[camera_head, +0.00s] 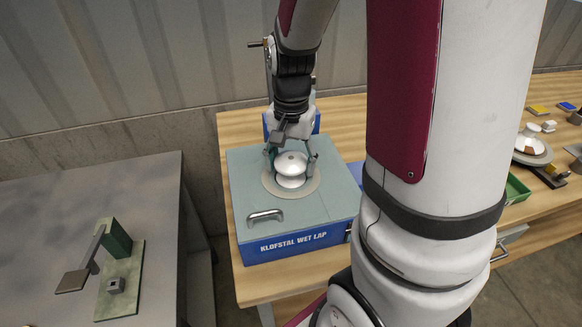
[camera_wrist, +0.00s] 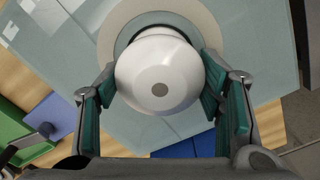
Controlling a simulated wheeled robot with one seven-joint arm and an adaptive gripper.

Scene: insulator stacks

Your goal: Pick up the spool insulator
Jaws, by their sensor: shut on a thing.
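The spool insulator (camera_head: 291,164) is a white, rounded, glossy piece with a grey dot in its top. It stands upright at the round opening on top of a grey-green and blue box marked "KLOFSTAL WET LAP" (camera_head: 245,192). In the wrist view the insulator (camera_wrist: 158,75) fills the space between the fingers. My gripper (camera_head: 290,158) reaches down from above, with its green-padded fingers (camera_wrist: 163,92) on either side of the insulator, shut on it.
A metal handle (camera_head: 265,215) sits on the box's front top edge. A grey table (camera_head: 50,225) at left holds a green stand (camera_head: 120,275). At right, the wooden bench bears a green tray (camera_head: 517,189), another white insulator piece (camera_head: 530,140) and small blocks. A wall stands behind.

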